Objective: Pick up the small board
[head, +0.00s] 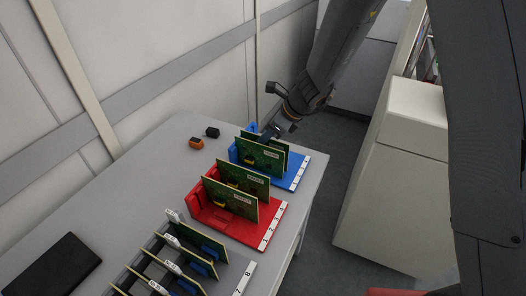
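Green circuit boards stand upright in holders on the grey table (150,160). The blue holder (291,178) at the far end carries green boards (261,157) standing close together. The red holder (262,233) in the middle carries two green boards, a front one (231,201) and a rear one (246,180). Which board is the small one I cannot tell for sure. My gripper (268,133) is at the far side of the blue holder, close to the tops of its boards. Its fingers are small and partly hidden, so I cannot see whether they touch or hold a board.
A dark rack with several white-tabbed boards (184,262) stands at the near end. A black flat item (52,268) lies near left. An orange block (196,143) and a black block (212,132) lie left of the blue holder. A white cabinet (392,180) stands right across a floor gap.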

